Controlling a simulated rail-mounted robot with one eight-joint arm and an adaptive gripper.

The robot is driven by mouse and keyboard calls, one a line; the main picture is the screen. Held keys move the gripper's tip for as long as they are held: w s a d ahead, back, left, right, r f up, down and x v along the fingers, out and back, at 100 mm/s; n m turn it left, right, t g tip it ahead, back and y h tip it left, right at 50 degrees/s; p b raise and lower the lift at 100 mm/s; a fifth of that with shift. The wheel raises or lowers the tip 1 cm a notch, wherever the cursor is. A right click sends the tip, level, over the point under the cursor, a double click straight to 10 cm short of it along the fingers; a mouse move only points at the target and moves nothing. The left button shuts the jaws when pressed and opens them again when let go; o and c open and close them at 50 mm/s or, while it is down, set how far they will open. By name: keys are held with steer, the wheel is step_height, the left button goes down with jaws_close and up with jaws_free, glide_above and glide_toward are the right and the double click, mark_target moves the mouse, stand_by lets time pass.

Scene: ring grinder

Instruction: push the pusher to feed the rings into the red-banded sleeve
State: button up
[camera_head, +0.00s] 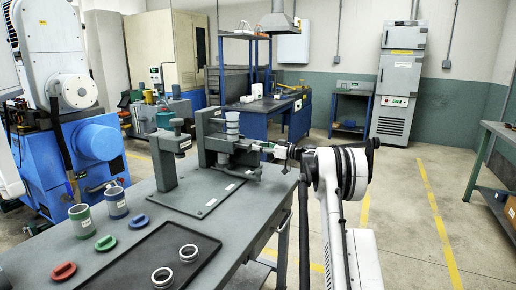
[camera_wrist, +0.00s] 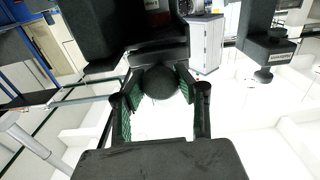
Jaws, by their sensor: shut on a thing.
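My gripper (camera_head: 286,152) is at the right side of the dark feeding fixture (camera_head: 215,140) on the bench. In the wrist view my gripper (camera_wrist: 158,95) has its green-padded fingers on either side of a dark round knob, the pusher's end (camera_wrist: 158,83), and is shut on it. The pusher's shaft is mostly hidden. A stack of pale rings (camera_head: 232,125) stands upright on top of the fixture. A green-banded sleeve (camera_head: 82,225) and a blue-banded sleeve (camera_head: 116,204) stand at the bench's left edge.
Red (camera_head: 63,271), green (camera_head: 106,243) and blue (camera_head: 139,221) plugs lie on the bench. Two loose rings (camera_head: 162,277) (camera_head: 189,253) lie on a dark tray (camera_head: 130,262). A dark post with an overhanging arm (camera_head: 165,165) stands left of the fixture. Floor to the right is open.

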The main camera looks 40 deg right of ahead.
mark_target(248, 142)
steer(key=shift+x, duration=3)
steer(key=shift+s, duration=0.15)
steer(key=shift+b+v, duration=0.45)
steer(key=shift+v, duration=2.65)
steer(key=o, duration=1.1)
steer(key=shift+o, duration=0.2)
steer(key=shift+d, duration=0.1)
steer(key=v, duration=0.5)
